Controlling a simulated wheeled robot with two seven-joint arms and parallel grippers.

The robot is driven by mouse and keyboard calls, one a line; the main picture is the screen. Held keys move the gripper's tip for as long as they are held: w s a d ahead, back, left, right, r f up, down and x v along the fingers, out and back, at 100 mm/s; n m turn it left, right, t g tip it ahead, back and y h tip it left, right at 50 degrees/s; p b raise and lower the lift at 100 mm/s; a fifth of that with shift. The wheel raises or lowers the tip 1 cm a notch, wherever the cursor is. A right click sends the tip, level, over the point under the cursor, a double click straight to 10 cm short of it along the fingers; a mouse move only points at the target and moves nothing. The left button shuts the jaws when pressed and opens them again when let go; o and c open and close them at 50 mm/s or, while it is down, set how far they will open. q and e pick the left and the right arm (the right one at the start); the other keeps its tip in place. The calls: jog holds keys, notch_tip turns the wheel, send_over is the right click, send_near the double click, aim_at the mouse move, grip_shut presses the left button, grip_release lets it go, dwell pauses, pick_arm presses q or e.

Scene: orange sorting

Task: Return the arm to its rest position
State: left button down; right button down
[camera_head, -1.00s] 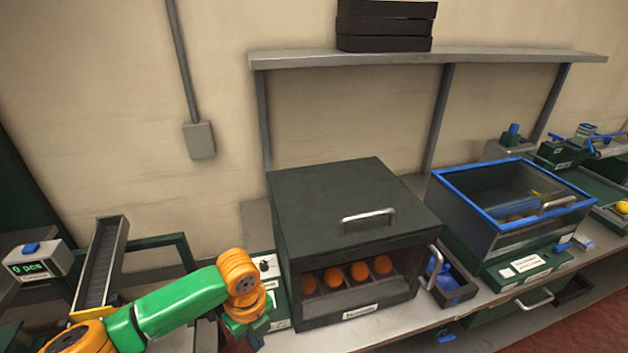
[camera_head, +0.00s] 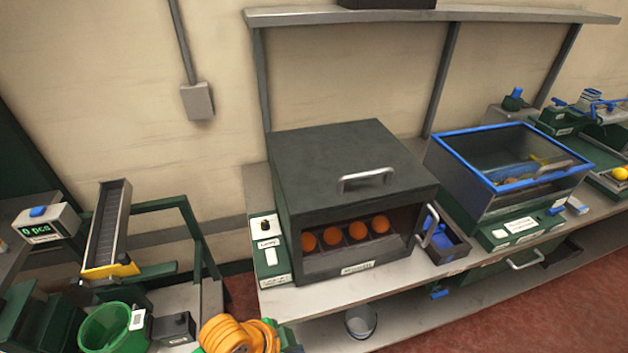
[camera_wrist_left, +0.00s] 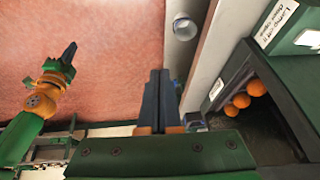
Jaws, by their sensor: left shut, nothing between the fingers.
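My left gripper (camera_wrist_left: 159,74) is shut and empty in the left wrist view, its two dark blue fingers together above the red floor. In the head view only the orange joint of my left arm shows at the bottom edge, below the bench front; its fingers are out of sight. My right gripper (camera_wrist_left: 69,52) shows at the left of the wrist view, at the end of the green and orange arm. It is small and edge-on, so its opening cannot be told.
A dark box (camera_head: 350,165) with several oranges (camera_head: 345,233) stands on the bench, close to my left gripper in the wrist view. A blue-rimmed bin (camera_head: 510,165) stands right. A green bucket (camera_head: 103,328) and chute (camera_head: 108,225) are left. A metal bucket (camera_head: 361,321) sits under the bench.

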pick_arm(q)
jog(key=s+a+f+n+y, duration=0.2)
jog(key=s+a+n, duration=0.1)
jog(key=a+n, duration=0.35)
jog(key=s+a+f+n+y, duration=0.1)
jog(key=s+a+n+y, duration=0.1)
jog(key=s+a+n, duration=0.35)
notch_tip(320, 180, down, 21)
jog(key=s+a+b, duration=0.1)
jog(key=b, duration=0.3)
jog(key=s+a+f+g+b, duration=0.1)
jog(key=s+a+f+b, duration=0.1)
jog(key=s+f, duration=0.9)
jog(key=shift+s+a+g, duration=0.15)
jog(key=shift+s+g, duration=0.15)
